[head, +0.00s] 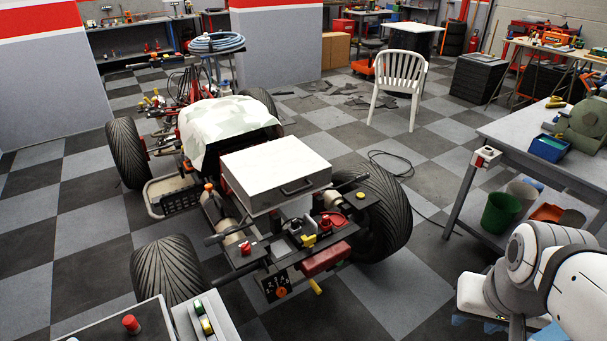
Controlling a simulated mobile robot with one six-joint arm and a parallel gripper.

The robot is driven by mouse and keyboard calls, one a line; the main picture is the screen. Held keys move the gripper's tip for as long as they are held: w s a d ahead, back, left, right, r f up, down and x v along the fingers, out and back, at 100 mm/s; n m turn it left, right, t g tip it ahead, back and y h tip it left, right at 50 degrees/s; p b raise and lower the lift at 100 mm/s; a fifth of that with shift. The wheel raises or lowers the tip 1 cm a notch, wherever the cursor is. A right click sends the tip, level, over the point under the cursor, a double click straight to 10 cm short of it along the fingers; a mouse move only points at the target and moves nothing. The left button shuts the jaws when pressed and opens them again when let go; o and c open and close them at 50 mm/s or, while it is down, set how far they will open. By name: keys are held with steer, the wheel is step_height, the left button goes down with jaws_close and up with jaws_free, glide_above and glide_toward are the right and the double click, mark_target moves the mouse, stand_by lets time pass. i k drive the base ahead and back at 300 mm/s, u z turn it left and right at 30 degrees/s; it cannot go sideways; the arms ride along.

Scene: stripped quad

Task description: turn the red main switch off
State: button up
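A stripped quad (262,165) stands on the checkered floor with its rear end toward me. On its rear black bracket sits a red rotary-looking part (334,219), which looks like the main switch; its setting is too small to read. A red knob (245,247) stands on a black plate to its left. A white box with a red button (485,152) is at the workbench corner. My white arm shows at the lower right; my gripper is not in view.
A grey unit with a red mushroom button (130,323) is at the bottom left. The workbench (510,125) stands at the right, with a green bucket (501,213) on its lower shelf. A black cable (392,164) lies between quad and bench. A white chair (399,83) stands behind.

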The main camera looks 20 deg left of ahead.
mark_target(245, 248)
steer(key=u, duration=0.6)
steer(key=i, duration=1.5)
steer(key=u, duration=0.65)
steer(key=k, duration=0.85)
steer(key=u, duration=0.15)
steer(key=i, duration=0.9)
steer(key=z, duration=0.1)
